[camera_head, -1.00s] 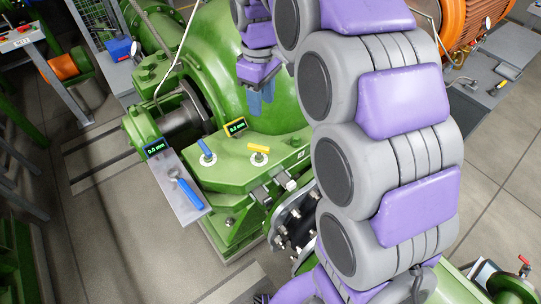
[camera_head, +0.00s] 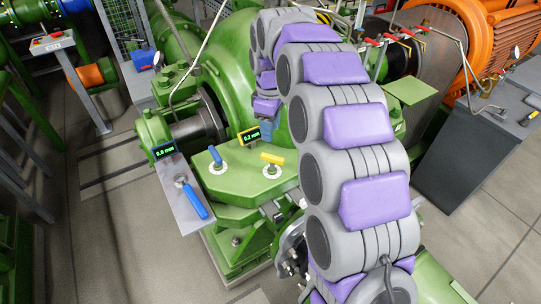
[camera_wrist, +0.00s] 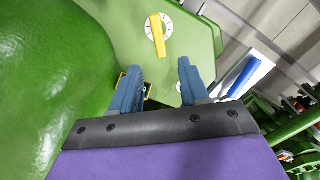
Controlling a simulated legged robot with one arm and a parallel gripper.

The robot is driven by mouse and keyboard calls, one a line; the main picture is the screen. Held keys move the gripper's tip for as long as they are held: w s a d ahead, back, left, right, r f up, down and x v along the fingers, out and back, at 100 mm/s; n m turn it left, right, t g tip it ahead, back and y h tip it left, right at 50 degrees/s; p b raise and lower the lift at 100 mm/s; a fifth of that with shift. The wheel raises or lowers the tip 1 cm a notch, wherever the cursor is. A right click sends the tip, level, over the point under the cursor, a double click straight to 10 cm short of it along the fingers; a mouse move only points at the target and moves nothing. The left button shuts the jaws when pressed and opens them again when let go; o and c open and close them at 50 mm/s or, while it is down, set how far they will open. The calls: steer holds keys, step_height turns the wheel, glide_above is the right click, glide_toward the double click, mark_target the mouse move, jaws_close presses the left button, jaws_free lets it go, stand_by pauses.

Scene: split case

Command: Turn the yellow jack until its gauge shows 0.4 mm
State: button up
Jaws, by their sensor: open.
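The yellow jack (camera_head: 272,158) has a bar handle on a white dial, on the green bracket (camera_head: 235,183). It also shows in the wrist view (camera_wrist: 157,36), beyond my fingertips. Its yellow-framed gauge (camera_head: 249,136) seems to read 0.2 mm. The gauge is partly hidden by my left finger in the wrist view. My gripper (camera_wrist: 160,68) is open and empty, apart from the yellow handle. In the head view my gripper (camera_head: 266,131) appears just behind the yellow jack, its fingers partly hidden by my arm.
A blue jack (camera_head: 215,156) stands left of the yellow one. A blue-framed gauge (camera_head: 163,151) seems to read 0.0 mm. A blue-handled tool (camera_head: 194,201) lies on the grey shelf (camera_head: 178,209). The green casing (camera_head: 238,85) rises behind the bracket.

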mark_target(272, 156)
steer(key=f, duration=0.3)
steer(key=f+b, duration=0.1)
steer(key=f, duration=0.2)
steer(key=f+b, duration=0.1)
steer(key=f, duration=0.2)
steer(key=shift+d+f, duration=0.15)
steer(key=shift+d, duration=0.2)
steer(key=shift+a+f, duration=0.25)
steer(key=shift+f, duration=0.35)
steer(key=shift+d, duration=0.2)
steer(key=shift+c, duration=0.2)
steer(key=shift+c, duration=0.7)
jaws_close()
